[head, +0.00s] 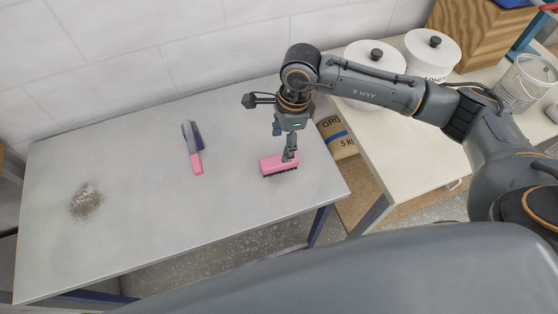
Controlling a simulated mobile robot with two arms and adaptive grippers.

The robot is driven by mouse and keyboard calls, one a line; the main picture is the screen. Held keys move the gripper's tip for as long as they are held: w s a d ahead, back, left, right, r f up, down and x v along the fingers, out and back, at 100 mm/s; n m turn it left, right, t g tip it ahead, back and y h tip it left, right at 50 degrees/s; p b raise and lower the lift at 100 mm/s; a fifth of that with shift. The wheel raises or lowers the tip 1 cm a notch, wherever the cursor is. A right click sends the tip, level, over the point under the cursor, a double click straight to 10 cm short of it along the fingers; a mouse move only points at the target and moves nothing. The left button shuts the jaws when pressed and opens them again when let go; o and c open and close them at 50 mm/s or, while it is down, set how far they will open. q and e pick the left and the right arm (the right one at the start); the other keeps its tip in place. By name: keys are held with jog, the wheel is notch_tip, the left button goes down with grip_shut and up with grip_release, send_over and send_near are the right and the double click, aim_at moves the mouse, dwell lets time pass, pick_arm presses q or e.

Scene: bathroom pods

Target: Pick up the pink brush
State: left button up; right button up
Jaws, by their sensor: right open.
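A pink brush (271,165) with dark bristles along its lower edge lies on the grey table (130,230), near the table's right side. My right gripper (289,155) points down at the brush's right part, with its fingers at or just over it. It is open, and I cannot tell whether its fingers touch the brush. The fingers hide part of the brush's right end. My left gripper is not in view.
A dark scoop-like tool with a pink handle (197,163) lies left of the brush. A small grey pile of debris (87,201) is at the table's left.

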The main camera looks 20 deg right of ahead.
aim_at(279, 159)
jog(key=f, duration=0.3)
jog(key=shift+a+f, duration=0.15)
jog(key=shift+a, duration=0.1)
jog(key=shift+f+p, duration=0.55)
jog(key=shift+p, duration=0.15)
notch_tip(279, 159, down, 4)
jog(key=shift+a+r+p, duration=0.15)
jog(key=shift+p, duration=0.55)
jog(key=shift+w+f, duration=0.1)
jog(key=shift+f, duration=0.25)
jog(key=c, duration=1.3)
jog(key=shift+r, duration=0.1)
